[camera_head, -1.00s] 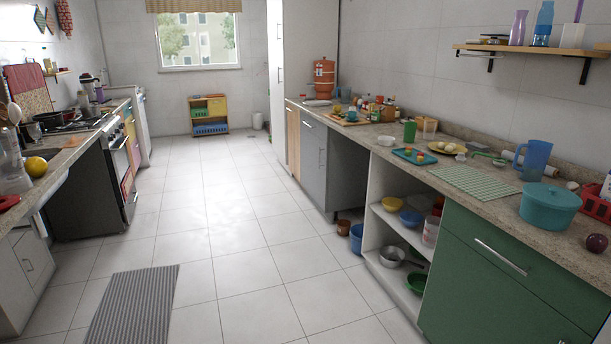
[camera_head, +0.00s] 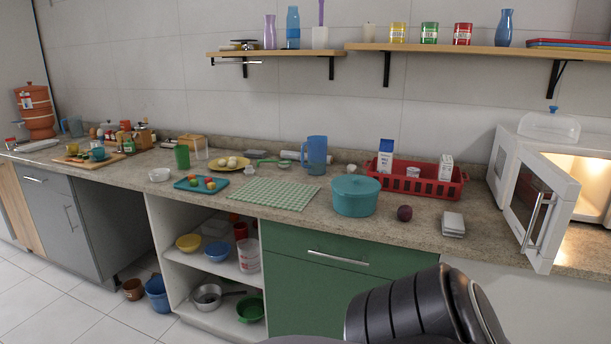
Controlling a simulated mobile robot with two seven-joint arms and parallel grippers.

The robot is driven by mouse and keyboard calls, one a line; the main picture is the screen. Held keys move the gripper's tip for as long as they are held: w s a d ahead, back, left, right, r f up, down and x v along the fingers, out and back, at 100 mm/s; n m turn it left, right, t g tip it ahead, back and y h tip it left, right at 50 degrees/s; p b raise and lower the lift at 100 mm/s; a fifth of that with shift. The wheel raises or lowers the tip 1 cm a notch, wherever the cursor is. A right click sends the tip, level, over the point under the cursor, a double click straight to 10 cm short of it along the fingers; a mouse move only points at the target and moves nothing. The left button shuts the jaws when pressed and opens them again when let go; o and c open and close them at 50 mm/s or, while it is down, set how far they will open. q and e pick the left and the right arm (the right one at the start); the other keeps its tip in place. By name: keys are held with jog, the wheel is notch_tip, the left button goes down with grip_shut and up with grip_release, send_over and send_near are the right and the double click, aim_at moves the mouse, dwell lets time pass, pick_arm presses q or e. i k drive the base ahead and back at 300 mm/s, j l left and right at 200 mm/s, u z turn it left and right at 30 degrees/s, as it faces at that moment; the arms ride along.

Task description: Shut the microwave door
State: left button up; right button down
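A white microwave (camera_head: 508,150) stands at the right end of the counter, with its inside lit. Its door (camera_head: 535,205) is open and swung out toward the counter's front edge, with the handle (camera_head: 536,218) on its outer face. The right part of the microwave is cut off by the picture's edge. A clear cover with a blue knob (camera_head: 549,124) sits on top of it. A dark arm link of mine shows at the bottom right, but neither gripper is in view.
A kitchen scale (camera_head: 453,224) and a red onion (camera_head: 404,213) lie left of the door. A red basket (camera_head: 425,186) and a teal pot (camera_head: 355,196) stand further left. A wall shelf (camera_head: 480,48) runs above. Free floor (camera_head: 60,305) shows at the lower left.

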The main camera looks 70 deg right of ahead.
aim_at(541, 197)
jog(key=i+u, duration=0.1)
jog(key=u, duration=8.3)
jog(key=i+j, duration=0.1)
jog(key=j, duration=0.15)
jog(key=i+j+z, duration=0.1)
jog(key=i+j, duration=0.05)
jog(key=j, duration=0.1)
